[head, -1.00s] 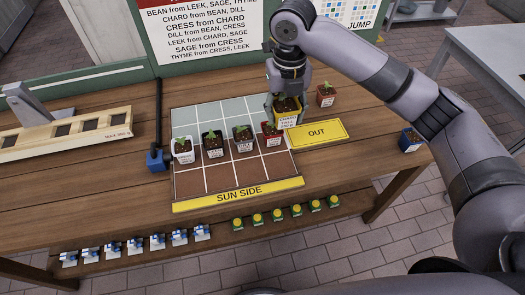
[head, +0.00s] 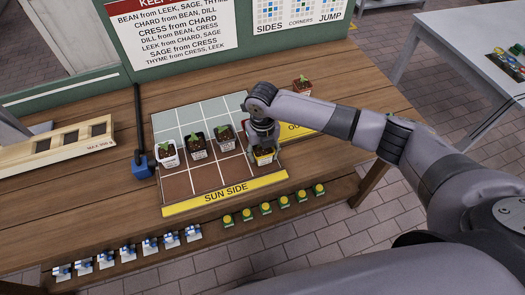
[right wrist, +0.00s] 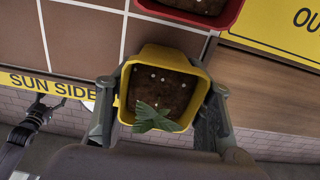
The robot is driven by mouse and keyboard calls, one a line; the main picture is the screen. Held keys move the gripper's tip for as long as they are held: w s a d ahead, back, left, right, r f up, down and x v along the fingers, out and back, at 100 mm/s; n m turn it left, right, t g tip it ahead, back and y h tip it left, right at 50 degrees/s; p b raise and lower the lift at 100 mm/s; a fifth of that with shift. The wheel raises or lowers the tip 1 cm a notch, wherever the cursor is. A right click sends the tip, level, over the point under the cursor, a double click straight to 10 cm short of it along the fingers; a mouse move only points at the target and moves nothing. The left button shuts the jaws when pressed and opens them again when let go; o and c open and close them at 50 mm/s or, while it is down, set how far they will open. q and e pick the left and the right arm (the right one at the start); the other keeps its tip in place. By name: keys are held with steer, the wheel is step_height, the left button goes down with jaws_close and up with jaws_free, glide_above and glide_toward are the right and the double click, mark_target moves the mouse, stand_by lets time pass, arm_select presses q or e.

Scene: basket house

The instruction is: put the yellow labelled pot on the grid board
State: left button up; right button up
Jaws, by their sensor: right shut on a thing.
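The yellow pot (head: 265,158) is held upright in my right gripper (head: 264,149), over the front right part of the grid board (head: 190,115), near the SUN SIDE strip. In the right wrist view the yellow pot (right wrist: 166,55), with dark soil and a green seedling, sits between the two fingers (right wrist: 163,92). I cannot tell whether its base touches the board (right wrist: 75,42). Its label does not show clearly.
A red pot (right wrist: 218,12) stands close behind the yellow one. Three potted seedlings (head: 197,148) stand in a row to the left on the board. Another red pot (head: 301,88) stands behind the yellow OUT plate (head: 297,128).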

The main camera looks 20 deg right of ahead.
steer(key=shift+f, duration=0.15)
steer(key=shift+f, duration=0.2)
steer(key=o, duration=1.4)
steer(key=shift+r, duration=0.1)
steer(key=shift+r, duration=0.15)
step_height(320, 180, up, 12)
steer(key=shift+b, duration=0.8)
